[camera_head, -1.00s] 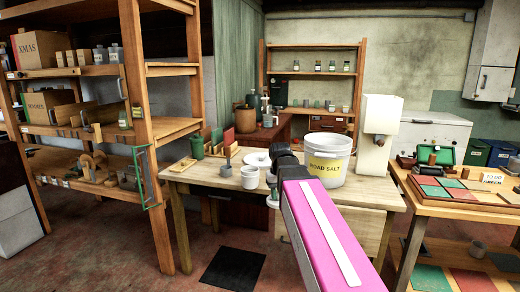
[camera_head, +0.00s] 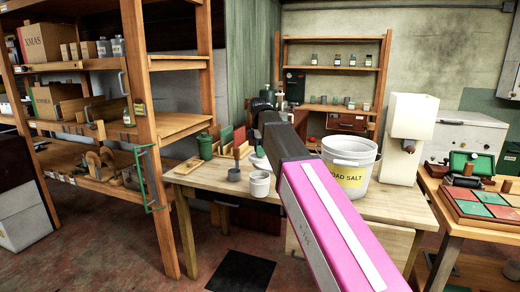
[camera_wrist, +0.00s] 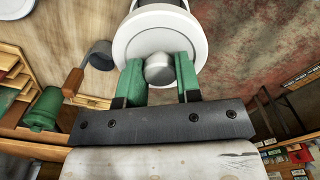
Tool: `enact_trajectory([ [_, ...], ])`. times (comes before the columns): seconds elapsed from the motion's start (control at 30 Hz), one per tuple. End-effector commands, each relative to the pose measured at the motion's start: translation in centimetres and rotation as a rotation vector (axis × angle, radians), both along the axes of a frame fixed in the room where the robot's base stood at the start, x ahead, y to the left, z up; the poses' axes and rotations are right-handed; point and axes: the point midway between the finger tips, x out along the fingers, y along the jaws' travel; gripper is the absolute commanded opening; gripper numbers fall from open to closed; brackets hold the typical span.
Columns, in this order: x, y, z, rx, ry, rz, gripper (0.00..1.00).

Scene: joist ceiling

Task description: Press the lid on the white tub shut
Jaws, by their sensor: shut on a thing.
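The white tub (camera_head: 259,184) stands on the wooden workbench (camera_head: 215,181) in the head view. A pale round thing (camera_head: 258,161) shows just behind it, partly hidden by my arm. In the wrist view, my gripper (camera_wrist: 158,62) has its two green fingers on either side of a grey knob (camera_wrist: 158,70). The knob stands out from a white round lid (camera_wrist: 124,38). A white round shape (camera_wrist: 160,8) shows past the lid at the top edge; I cannot tell whether the lid touches the tub. My fingertips are hidden in the head view.
A large white road salt bucket (camera_head: 352,158) stands to the right of my arm. A grey mug (camera_head: 234,174) and a green canister (camera_head: 205,146) stand to the left of the tub. Wooden shelves (camera_head: 180,129) rise at the left, near the bench.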

Motion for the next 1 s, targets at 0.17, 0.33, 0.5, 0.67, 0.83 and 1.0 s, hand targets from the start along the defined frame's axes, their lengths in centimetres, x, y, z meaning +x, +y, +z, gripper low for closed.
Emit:
enact_trajectory([
  [0.17,0.0,0.1,0.0,0.0,0.0,0.009,0.03],
  [0.33,0.0,0.0,0.0,0.0,0.0,0.007,0.03],
  [0.5,0.0,0.0,-0.3,0.0,0.001,0.006,0.03],
  [0.67,0.0,0.0,-1.1,0.0,0.001,0.005,0.03],
  [0.83,-0.1,0.0,-2.4,0.0,0.002,0.005,0.03],
  [1.0,0.0,0.0,-3.9,0.0,0.002,0.005,0.03],
])
